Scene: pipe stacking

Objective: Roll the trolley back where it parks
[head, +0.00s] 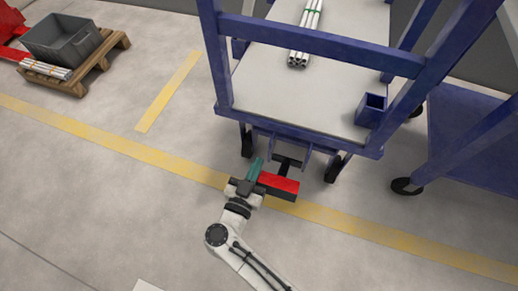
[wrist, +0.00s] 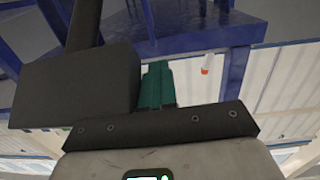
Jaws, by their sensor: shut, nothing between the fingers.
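The blue-framed trolley (head: 285,85) stands at the upper middle of the head view, with a pale deck and black wheels. A dark bar (head: 288,163) juts from its near edge and ends in a red-topped block (head: 278,185). My gripper (head: 256,167) has teal fingers, shut and empty, just left of this block. The head view does not show clearly whether they touch. In the wrist view, the shut fingers (wrist: 157,85) point at the trolley's blue frame (wrist: 200,38), and the block's dark side (wrist: 75,88) is close at their left.
A bundle of pipes (head: 305,32) and a blue square holder (head: 371,110) are on the trolley deck. Another blue wheeled cart (head: 465,130) stands close at right. A pallet (head: 105,58) with a grey crate (head: 65,38) is at upper left. Yellow lines (head: 130,148) mark the mostly clear floor.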

